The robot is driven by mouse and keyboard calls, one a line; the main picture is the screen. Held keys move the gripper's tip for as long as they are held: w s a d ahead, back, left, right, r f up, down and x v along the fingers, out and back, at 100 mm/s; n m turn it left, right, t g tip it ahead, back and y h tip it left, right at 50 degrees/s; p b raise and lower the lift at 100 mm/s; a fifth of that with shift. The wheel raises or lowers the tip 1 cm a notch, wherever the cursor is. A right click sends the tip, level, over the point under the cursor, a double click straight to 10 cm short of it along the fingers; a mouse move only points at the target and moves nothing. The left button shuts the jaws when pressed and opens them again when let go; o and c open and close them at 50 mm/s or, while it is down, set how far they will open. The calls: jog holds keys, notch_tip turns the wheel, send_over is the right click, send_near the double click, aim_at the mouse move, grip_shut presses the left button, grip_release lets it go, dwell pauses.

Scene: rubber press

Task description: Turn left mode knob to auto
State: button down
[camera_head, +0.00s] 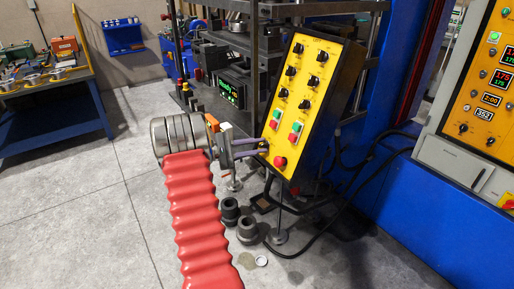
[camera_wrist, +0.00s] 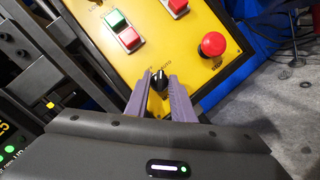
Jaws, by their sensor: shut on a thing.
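The yellow control panel (camera_head: 318,92) stands upright in the middle of the head view and fills the upper part of the wrist view (camera_wrist: 188,48). My gripper (camera_head: 264,147) reaches its lower left side. In the wrist view my gripper (camera_wrist: 160,84) has its two purple-grey fingers on either side of a small black mode knob (camera_wrist: 159,79), shut on it. The knob's pale pointer mark faces roughly up in that view. Small lettering that looks like AUTO lies just above and right of it. In the head view my fingers hide this knob.
A red emergency stop button (camera_wrist: 213,44) sits right of the knob; it also shows in the head view (camera_head: 280,162). Green and red push buttons (camera_wrist: 124,30) lie above. Several black knobs fill the panel's upper part. Dark cylindrical parts (camera_head: 247,230) and cables lie on the floor below.

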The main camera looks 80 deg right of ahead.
jog(key=shift+f, duration=0.15)
jog(key=c, duration=1.9)
grip_release()
jog(key=shift+o, duration=0.2)
jog(key=shift+w, duration=0.1)
jog(key=v, duration=1.3)
jog(key=shift+w+a, duration=0.15)
jog(key=shift+w, duration=0.2)
